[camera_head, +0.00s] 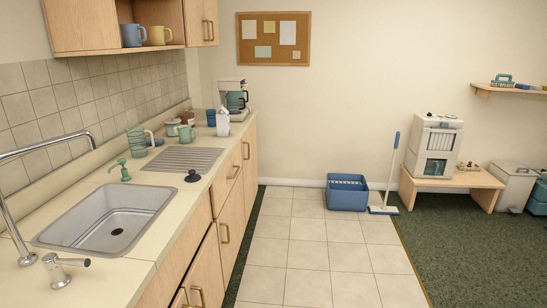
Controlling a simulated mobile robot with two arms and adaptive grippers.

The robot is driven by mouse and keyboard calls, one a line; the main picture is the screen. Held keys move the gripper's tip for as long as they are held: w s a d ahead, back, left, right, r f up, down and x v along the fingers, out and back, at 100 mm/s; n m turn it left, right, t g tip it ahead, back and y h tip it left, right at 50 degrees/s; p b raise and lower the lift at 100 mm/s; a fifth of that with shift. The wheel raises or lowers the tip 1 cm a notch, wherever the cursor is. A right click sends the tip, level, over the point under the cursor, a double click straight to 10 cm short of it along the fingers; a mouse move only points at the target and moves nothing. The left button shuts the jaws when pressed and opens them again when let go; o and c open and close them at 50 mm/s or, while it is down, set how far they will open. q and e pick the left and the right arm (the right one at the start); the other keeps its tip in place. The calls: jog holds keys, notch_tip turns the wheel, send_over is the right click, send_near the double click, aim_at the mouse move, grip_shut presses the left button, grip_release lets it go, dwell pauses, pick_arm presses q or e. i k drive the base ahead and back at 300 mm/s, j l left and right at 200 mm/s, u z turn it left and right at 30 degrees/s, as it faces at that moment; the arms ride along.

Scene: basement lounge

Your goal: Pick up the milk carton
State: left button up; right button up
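A small white carton (223,122) with a peaked top, likely the milk carton, stands upright on the far part of the kitchen counter (218,164). It is in front of the coffee maker (232,96) and right of a dark blue cup (211,118). A green mug (187,134) stands nearer, to its left. Neither of my grippers shows in the head view.
The sink (108,217) with its tap fills the near counter, with a ribbed drainboard (184,160) beyond. The tiled floor (310,245) right of the cabinets is clear.

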aim_at(222, 116)
jog(key=i+l+z, duration=0.1)
jog(key=i, duration=0.65)
jog(key=i+l, duration=0.2)
jog(key=i, duration=0.55)
jog(key=k+l+z, duration=0.05)
